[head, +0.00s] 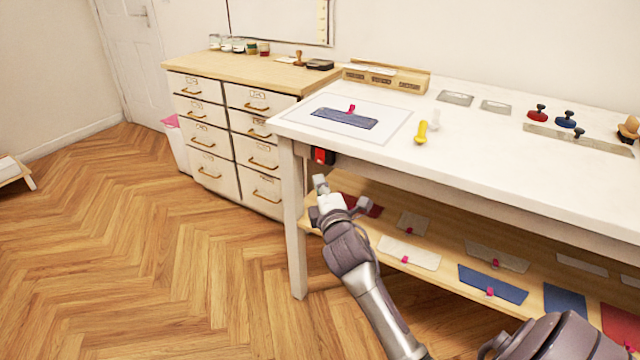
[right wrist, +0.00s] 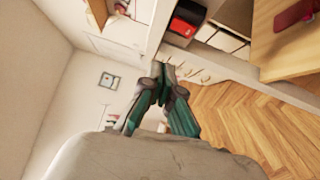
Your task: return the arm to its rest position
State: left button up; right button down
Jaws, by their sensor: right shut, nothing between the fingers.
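My right gripper (head: 321,187) is raised in front of the white worktable's (head: 460,140) left front corner, beside the table leg. It is shut and empty. In the right wrist view its fingers (right wrist: 160,90) come together against a background of wall and drawers. My right arm reaches up from the bottom of the head view. My left gripper is not in the head view.
A red and black box (head: 322,155) hangs under the tabletop just above the gripper. A lower shelf (head: 450,270) holds several fabric pieces. A drawer cabinet (head: 235,120) stands behind left. The wooden floor (head: 150,250) at left is clear.

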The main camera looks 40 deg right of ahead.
dwell(0.3)
